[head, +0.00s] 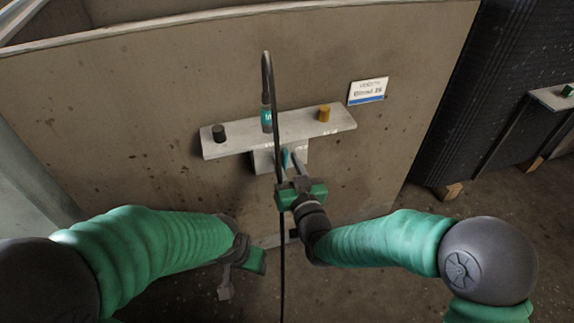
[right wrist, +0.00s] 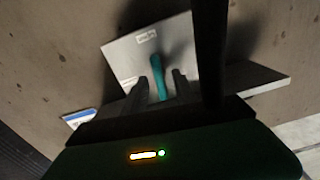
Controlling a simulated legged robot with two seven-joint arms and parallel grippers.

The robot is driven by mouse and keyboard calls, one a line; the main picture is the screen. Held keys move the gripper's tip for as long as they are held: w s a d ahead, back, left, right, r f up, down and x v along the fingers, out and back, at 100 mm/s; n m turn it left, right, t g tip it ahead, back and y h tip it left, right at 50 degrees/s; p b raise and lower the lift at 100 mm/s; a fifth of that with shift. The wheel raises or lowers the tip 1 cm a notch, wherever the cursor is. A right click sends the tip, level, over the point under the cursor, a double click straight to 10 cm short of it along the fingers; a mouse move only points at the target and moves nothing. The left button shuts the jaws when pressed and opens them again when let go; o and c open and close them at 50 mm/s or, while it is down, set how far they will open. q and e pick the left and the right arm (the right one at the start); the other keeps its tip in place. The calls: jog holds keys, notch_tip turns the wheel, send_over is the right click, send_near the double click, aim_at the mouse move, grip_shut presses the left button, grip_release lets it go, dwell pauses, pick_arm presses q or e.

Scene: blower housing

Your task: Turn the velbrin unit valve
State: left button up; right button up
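The valve's teal handle (head: 284,160) sits on a pale plate (head: 262,161) below a shelf on the brown housing wall. In the right wrist view, the teal handle (right wrist: 157,72) stands out from the pale plate (right wrist: 122,56). My right gripper (head: 289,166) is at the handle, its fingers pointing at the plate. In the right wrist view, the right gripper (right wrist: 159,84) is open, one finger on each side of the handle, with small gaps visible. My left gripper (head: 240,274) hangs low at the left, away from the valve; its finger opening is unclear.
The shelf (head: 235,143) carries a black knob (head: 219,133), a teal connector (head: 266,119) and a yellow-brown knob (head: 325,113). A black cable (head: 277,120) loops down in front of the valve, close to my right gripper. A label (head: 367,91) is at upper right.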

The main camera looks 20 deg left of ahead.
jog(key=shift+c, duration=0.3)
grip_shut()
jog(key=shift+m, duration=0.4)
jog(key=shift+w+d+f+m+p, duration=0.15)
jog(key=shift+m+p, duration=0.75)
jog(key=shift+m, duration=1.75)
jog(key=shift+s+d+f+m+p, duration=0.15)
jog(key=shift+m+p, duration=0.8)
jog(key=shift+m, duration=1.65)
jog(key=shift+w+d+f+m+p, duration=0.15)
jog(key=shift+m+p, duration=0.75)
jog(key=shift+m, duration=1.75)
jog(key=shift+a, duration=0.1)
jog(key=shift+f, duration=0.1)
